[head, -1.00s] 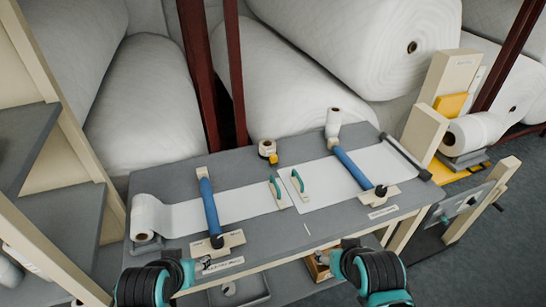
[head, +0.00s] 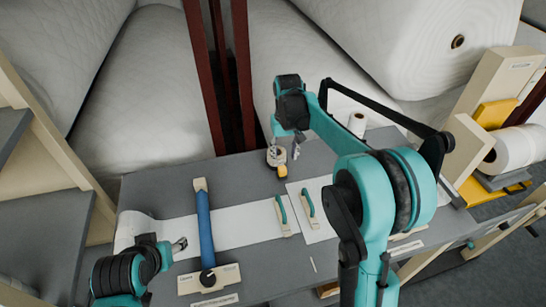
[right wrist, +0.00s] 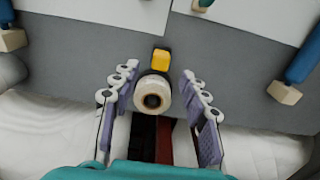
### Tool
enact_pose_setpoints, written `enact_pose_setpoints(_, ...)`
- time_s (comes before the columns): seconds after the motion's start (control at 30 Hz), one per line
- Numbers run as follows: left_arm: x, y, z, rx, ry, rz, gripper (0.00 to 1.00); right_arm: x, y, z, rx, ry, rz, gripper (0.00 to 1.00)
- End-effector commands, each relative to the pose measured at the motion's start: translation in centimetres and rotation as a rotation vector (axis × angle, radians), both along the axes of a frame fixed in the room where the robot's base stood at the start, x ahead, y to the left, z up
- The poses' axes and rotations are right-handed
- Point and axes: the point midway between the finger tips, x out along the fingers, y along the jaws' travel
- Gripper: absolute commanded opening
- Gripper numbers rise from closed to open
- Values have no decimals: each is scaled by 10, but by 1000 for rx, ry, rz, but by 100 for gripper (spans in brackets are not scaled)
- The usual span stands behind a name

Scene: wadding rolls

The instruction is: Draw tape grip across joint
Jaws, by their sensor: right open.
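The tape roll (head: 275,155), cream with a yellow grip (right wrist: 160,60), stands at the table's back edge. My right gripper (head: 297,150) is open above it. In the right wrist view the roll (right wrist: 153,92) sits between the spread fingers (right wrist: 160,72), with a gap on each side. Two white sheets, left (head: 245,225) and right (head: 318,228), meet at a joint mid-table, with a teal-handled block (head: 282,215) and another (head: 309,208) on either side. My left gripper (head: 180,245) is over the left sheet near the blue bar (head: 206,225); its jaw opening is unclear.
Large white wadding rolls (head: 390,45) and dark red posts (head: 243,75) stand behind the table (head: 150,190). A small white roll (head: 357,124) stands at the back right. My right arm hides much of the right sheet.

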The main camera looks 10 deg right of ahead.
Motion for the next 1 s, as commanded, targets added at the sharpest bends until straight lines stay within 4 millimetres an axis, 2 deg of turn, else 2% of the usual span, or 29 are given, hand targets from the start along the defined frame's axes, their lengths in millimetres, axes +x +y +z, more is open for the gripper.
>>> enact_pose_setpoints(0.17,0,0,-2,0,0,0,55,7,0,-13,0,20,1,45)
enact_pose_setpoints(0.6,0,0,-24,0,0,0,55,7,0,-78,0,19,1,45)
enact_pose_setpoints(0.97,0,0,-25,0,0,0,55,7,0,-85,0,18,1,45)
enact_pose_setpoints(1.0,0,0,-25,0,0,0,55,7,0,-85,0,18,1,42)
